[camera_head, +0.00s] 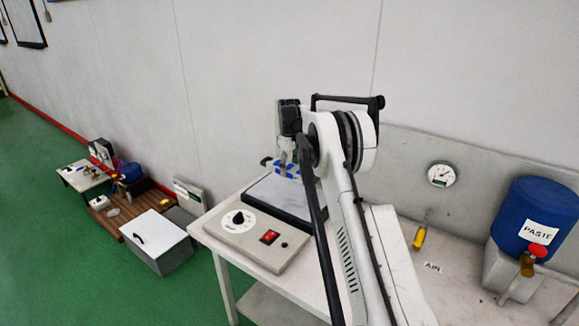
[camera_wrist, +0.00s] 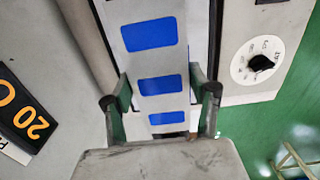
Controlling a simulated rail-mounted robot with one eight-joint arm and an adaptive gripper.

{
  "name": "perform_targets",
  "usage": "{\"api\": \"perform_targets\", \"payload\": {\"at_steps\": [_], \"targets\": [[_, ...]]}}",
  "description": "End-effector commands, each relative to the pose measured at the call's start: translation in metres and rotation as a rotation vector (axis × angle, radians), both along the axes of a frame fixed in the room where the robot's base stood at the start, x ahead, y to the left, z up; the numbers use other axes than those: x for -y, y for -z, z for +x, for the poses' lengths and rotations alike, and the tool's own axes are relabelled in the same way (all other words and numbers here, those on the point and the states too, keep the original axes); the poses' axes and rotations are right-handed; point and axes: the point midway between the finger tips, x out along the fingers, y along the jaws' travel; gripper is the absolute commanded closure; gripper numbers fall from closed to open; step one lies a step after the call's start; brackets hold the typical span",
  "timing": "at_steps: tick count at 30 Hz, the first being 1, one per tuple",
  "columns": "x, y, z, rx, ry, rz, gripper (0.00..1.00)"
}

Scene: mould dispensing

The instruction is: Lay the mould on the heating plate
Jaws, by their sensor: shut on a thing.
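The mould is a pale strip with blue rectangular cavities. In the wrist view the mould (camera_wrist: 160,64) runs up the picture between the two fingers of my gripper (camera_wrist: 162,108), which is shut on it. In the head view my gripper (camera_head: 287,158) points down over the back of the heating plate, and a blue part of the mould (camera_head: 291,169) shows beside the fingers. The heating plate (camera_head: 270,205) is a flat grey slab with dark sides, behind a control box. I cannot tell whether the mould touches the plate. My arm hides the plate's right side.
The control box (camera_head: 250,241) has a black knob (camera_head: 238,218) and a red switch (camera_head: 270,237). A blue paste container (camera_head: 537,215) and a pressure gauge (camera_head: 441,174) are at the right. A black display with orange digits (camera_wrist: 34,110) is at left in the wrist view.

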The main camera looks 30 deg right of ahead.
Motion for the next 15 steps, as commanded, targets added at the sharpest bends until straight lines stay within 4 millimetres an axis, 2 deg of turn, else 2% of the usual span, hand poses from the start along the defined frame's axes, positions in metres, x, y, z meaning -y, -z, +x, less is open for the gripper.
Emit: {"api": "perform_targets", "payload": {"at_steps": [8, 15], "targets": [[0.002, 0.010, 0.001, 0.000, -0.004, 0.000, 0.83], [0.002, 0.034, 0.001, 0.000, -0.003, 0.000, 0.83]]}}
